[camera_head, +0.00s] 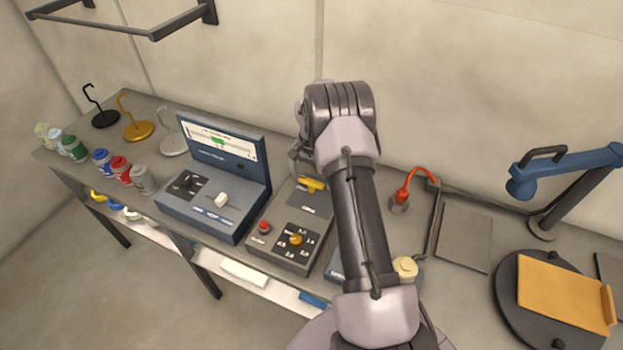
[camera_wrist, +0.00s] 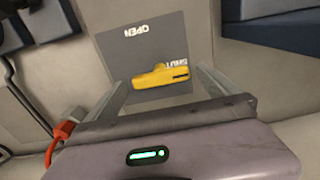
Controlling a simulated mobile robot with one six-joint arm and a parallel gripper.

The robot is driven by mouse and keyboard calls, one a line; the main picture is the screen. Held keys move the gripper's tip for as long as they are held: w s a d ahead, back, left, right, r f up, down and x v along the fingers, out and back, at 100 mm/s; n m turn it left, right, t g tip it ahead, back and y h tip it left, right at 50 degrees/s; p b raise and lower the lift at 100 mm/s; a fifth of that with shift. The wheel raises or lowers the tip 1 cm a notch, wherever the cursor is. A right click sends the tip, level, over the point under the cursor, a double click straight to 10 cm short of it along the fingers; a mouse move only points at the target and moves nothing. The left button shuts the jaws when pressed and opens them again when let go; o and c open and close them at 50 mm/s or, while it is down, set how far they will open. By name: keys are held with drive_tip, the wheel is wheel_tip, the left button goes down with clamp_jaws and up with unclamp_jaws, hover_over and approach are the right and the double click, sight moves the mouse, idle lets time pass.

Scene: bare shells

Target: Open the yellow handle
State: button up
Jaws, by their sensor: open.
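The yellow handle (camera_wrist: 160,75) sits on a grey panel (camera_wrist: 140,50) with the words OPEN and SHUT, which appear upside down in the wrist view. The handle lies across the panel, its slimmer right end beside the partly covered word SHUT. In the head view the yellow handle (camera_head: 313,184) is on the grey box, partly beside my arm. My gripper (camera_wrist: 163,78) is open, with one finger on each side of the handle in the picture. I see no contact, and the depth between fingertips and handle is unclear.
The same box carries a red button (camera_head: 264,227) and a yellow-orange knob (camera_head: 295,239). A blue instrument (camera_head: 205,220) stands to its left. A red hooked item (camera_head: 408,185) and a blue lamp (camera_head: 565,165) are to the right. A wall is behind the bench.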

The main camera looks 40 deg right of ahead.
drive_tip(key=shift+f, duration=0.35)
drive_tip(key=c, duration=1.3)
